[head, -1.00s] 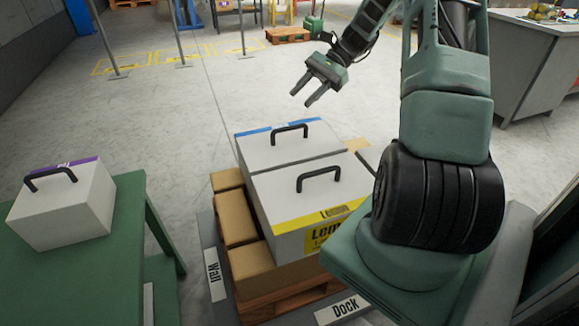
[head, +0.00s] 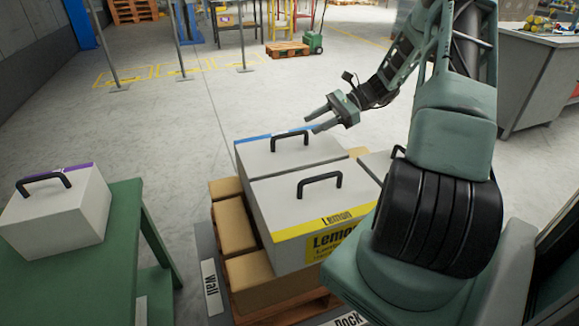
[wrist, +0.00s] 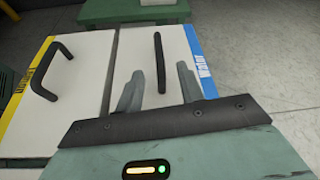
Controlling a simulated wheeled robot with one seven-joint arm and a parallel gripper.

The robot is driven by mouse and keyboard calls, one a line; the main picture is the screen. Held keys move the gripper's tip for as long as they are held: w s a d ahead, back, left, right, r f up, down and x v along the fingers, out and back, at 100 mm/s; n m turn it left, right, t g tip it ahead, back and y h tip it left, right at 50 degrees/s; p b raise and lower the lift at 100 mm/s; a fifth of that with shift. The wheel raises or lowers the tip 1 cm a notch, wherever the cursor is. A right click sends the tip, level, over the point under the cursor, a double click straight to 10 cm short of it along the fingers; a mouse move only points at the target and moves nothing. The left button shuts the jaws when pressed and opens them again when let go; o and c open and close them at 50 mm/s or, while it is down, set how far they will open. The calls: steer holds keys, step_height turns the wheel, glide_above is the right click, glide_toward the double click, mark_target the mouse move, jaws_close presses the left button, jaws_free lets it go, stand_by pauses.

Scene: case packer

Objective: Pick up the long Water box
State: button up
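The long Water box is white with a blue edge strip and a black handle. It lies at the back of the pallet stack in the head view (head: 262,157). In the wrist view the Water box (wrist: 137,50) has its blue "Water" strip on the right, and its handle (wrist: 158,62) stands up between the finger lines. My gripper (head: 318,117) is open and empty, above and behind the box in the head view. In the wrist view my gripper (wrist: 158,84) has its two fingers apart, with the handle seen between and beyond them. I cannot tell any contact.
A white Lemon box (head: 280,212) with a yellow strip and black handle lies beside the Water box. Brown cartons (head: 233,220) sit under and beside them. A purple-striped box (head: 60,212) stands on a green table (head: 125,225) at left. Floor behind the pallet is clear.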

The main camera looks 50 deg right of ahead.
mark_target(296, 132)
steer(key=shift+b+x, duration=0.35)
steer(key=shift+x, duration=2.8)
steer(key=shift+r, duration=0.15)
steer(key=shift+c, duration=0.4)
steer(key=shift+s, duration=0.1)
jaws_close()
